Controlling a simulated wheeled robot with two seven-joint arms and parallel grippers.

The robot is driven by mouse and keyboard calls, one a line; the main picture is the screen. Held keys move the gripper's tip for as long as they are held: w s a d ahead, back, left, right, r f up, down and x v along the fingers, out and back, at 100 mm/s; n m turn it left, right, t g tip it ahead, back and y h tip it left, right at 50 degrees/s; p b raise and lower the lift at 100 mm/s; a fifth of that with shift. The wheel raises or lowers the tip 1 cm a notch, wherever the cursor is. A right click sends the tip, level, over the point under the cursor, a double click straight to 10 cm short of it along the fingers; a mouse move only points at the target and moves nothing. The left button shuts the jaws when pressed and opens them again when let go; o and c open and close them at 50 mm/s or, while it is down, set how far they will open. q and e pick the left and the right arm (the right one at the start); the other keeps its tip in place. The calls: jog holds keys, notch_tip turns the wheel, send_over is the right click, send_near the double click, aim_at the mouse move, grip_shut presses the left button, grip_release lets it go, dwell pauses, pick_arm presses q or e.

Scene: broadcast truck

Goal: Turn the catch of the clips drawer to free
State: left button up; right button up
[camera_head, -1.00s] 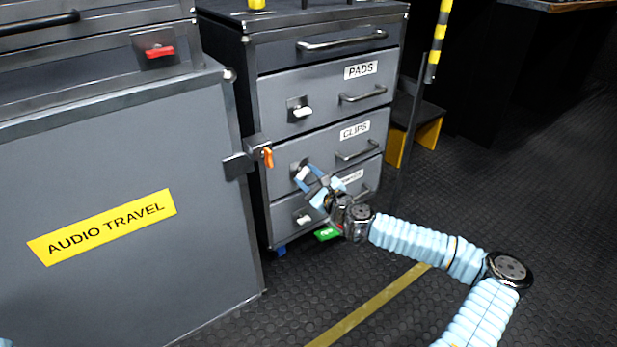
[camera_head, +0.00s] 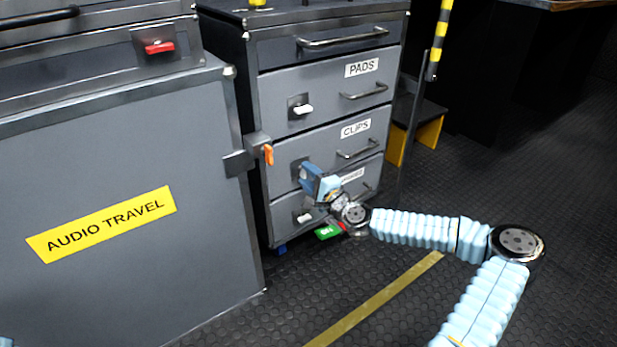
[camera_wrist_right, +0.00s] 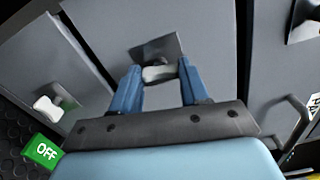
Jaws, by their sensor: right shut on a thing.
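The clips drawer (camera_head: 320,150) is the middle labelled drawer of the grey cabinet, under the PADS drawer, and looks closed. Its catch is a white knob on a dark square plate (camera_head: 304,168). In the head view my right gripper (camera_head: 311,178) is at this plate and hides the knob. In the right wrist view the white catch (camera_wrist_right: 160,73) sits between the two blue fingers (camera_wrist_right: 157,88), which are shut on it. The knob lies about crosswise between the fingertips there. My left gripper is not in view.
White catches of the PADS drawer (camera_head: 303,109) and the lowest drawer (camera_head: 305,216) are above and below. A green OFF tag (camera_wrist_right: 42,151) is near the floor. The AUDIO TRAVEL case (camera_head: 120,150), with an orange latch (camera_head: 268,154), stands close on the left.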

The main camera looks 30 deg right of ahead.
jog(key=shift+f+n, duration=0.1)
jog(key=shift+n, duration=0.4)
jog(key=o, duration=1.1)
jog(key=shift+c, duration=0.2)
jog(key=s+d+p, duration=0.1)
jog(key=s+p, duration=0.1)
jog(key=s, duration=1.1)
jog(key=shift+s, duration=0.35)
